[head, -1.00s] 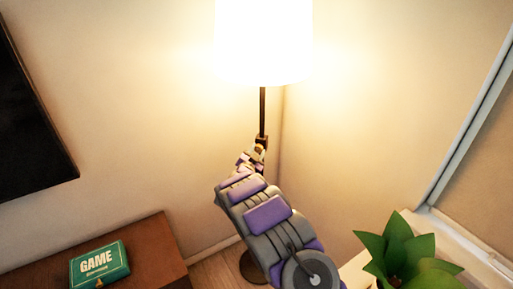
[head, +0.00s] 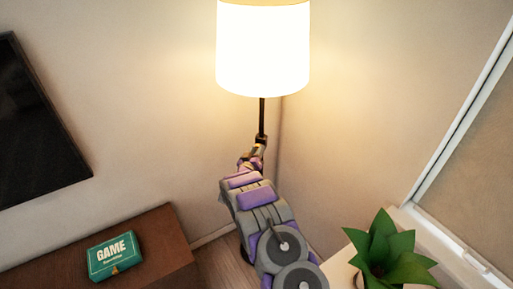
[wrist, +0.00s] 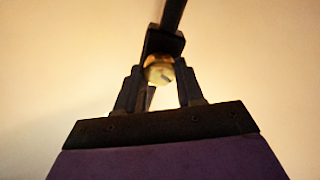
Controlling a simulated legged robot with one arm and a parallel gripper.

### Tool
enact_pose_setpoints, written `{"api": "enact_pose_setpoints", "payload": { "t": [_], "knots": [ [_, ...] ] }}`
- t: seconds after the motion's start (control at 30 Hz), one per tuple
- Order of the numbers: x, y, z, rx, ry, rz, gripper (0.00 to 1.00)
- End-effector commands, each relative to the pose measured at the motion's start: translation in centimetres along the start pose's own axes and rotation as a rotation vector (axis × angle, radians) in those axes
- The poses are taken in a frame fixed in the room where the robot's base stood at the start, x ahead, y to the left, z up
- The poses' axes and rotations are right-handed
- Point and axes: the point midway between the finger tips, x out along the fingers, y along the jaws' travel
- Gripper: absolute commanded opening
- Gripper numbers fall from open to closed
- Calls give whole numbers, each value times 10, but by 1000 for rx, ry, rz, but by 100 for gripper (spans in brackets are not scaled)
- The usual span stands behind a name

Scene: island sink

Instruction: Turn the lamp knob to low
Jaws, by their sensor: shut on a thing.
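The floor lamp (head: 262,55) stands in the corner with its white shade lit. Its dark pole (head: 262,115) runs down from the shade to my gripper (head: 260,143), which is at the pole. In the wrist view, the round brass-coloured knob (wrist: 159,70) sits below a dark block on the pole (wrist: 173,15). My gripper (wrist: 160,78) is shut on the knob, with one finger on each side. The far side of the knob is hidden. The lamp's lower part is mostly hidden behind my arm in the head view.
A brown wooden cabinet (head: 150,240) with a green game box (head: 114,256) stands at the lower left, below a dark wall screen (head: 35,130). A green plant (head: 385,250) is at the lower right by the window frame (head: 455,245). Walls close in behind the lamp.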

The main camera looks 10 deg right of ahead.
Motion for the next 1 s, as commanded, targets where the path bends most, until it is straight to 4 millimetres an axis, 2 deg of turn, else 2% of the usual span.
{"api": "enact_pose_setpoints", "payload": {
  "t": [0.2,0.5,1.0],
  "knots": [
    [0,-2,-5,-180,6,-3,7],
    [0,-3,-5,-354,8,-3,7],
    [0,-5,-4,-433,8,-4,7]
  ]
}}
